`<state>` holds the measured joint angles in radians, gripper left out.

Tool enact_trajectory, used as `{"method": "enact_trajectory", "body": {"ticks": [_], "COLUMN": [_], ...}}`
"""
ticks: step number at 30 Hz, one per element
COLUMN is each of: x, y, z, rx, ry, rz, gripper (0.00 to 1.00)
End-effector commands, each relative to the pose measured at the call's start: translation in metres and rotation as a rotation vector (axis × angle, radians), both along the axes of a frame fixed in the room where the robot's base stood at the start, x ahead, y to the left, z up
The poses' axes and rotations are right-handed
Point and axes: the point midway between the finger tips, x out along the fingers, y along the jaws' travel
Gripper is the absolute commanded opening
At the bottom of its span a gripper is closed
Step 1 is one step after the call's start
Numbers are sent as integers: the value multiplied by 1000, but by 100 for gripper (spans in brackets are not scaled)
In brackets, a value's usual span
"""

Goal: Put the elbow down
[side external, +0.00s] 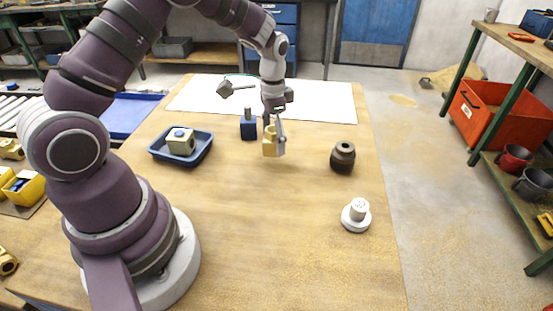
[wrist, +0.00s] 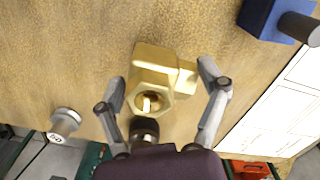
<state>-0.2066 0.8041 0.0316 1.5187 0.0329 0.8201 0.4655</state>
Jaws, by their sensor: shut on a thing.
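The brass elbow (side external: 271,147) is in my gripper (side external: 275,122) over the middle of the wooden table, just in front of the white sheet. In the wrist view the elbow (wrist: 155,70) sits between the two grey fingers of my gripper (wrist: 162,78), its hexagonal open end toward the camera. The fingers are shut on it from both sides. It is low over the table; whether its underside touches the wood cannot be told.
A blue block with a grey pin (side external: 249,129) stands close left of the elbow. A dark stepped cylinder (side external: 343,158) stands right, and a white round dial piece (side external: 356,215) front right. The front middle table is clear.

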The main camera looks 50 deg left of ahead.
Motion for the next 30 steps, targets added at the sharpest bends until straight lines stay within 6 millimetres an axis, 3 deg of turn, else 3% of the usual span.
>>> {"method": "enact_trajectory", "body": {"ticks": [4,10,21,22,27,30], "x": [12,10,11,11,11,11], "y": [3,2,2,2,2,2], "z": [-1,-34,-39,-39,-38,-38], "rx": [0,-1,0,0,0,0], "ry": [-1,0,-2,-2,-2,-2], "rz": [0,-2,-1,-1,-1,-1], "gripper": [33,33,33,77,100,100]}}
